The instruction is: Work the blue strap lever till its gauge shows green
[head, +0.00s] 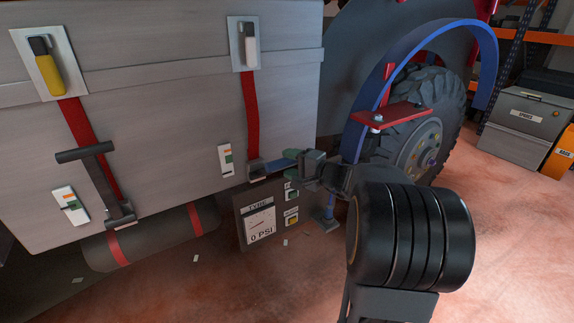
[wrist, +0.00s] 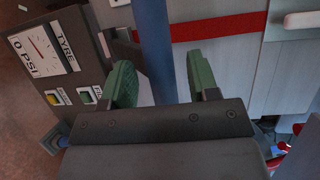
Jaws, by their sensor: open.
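The blue strap lever (head: 283,163) sticks out sideways from a buckle at the lower end of the right red strap (head: 252,108) on the grey box. My gripper (head: 294,168) is at the lever's outer end. In the wrist view the blue lever (wrist: 155,45) runs between the two green fingertips of my gripper (wrist: 163,82), which stand open on either side with gaps. A small gauge plate (head: 226,161) with orange, white and green marks is left of the strap; its reading is too small to tell.
A tyre panel (head: 262,224) reading 0 PSI, with two buttons, sits below the lever. A second strap with a black-handled lever (head: 85,153) and its own gauge (head: 70,205) is at the left. A blue fender arch (head: 385,65) and big wheel (head: 425,140) stand close at right.

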